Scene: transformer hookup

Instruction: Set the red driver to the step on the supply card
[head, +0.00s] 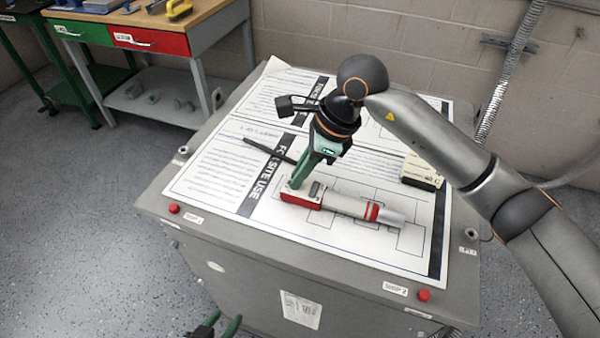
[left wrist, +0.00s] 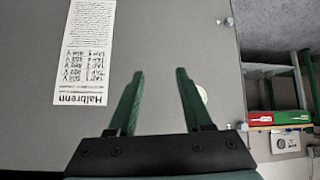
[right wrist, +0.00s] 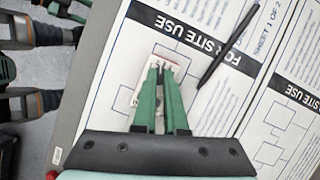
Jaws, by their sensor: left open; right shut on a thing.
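The red driver (head: 343,204) lies on the printed sheets on top of the grey cabinet. It has a red block with a pale top and a dark grey raised piece at its left end, then a pale barrel, a red band and a grey tip. My right gripper (head: 297,184) points down and is shut at the block end; its fingers hide what they grip. The block's pale and red edge also shows in the right wrist view (right wrist: 127,97). My left gripper (head: 222,326) is open and empty, low in front of the cabinet; its fingers show apart in the left wrist view (left wrist: 160,85). I cannot identify the supply card.
A white printed plate headed "Halbrenn" (left wrist: 84,50) is on the cabinet's front. A black pen (head: 268,149) lies left of the driver. A cream and black box (head: 422,172) stands at the right. Red buttons (head: 174,208) mark the front corners. A workbench (head: 150,35) stands behind left.

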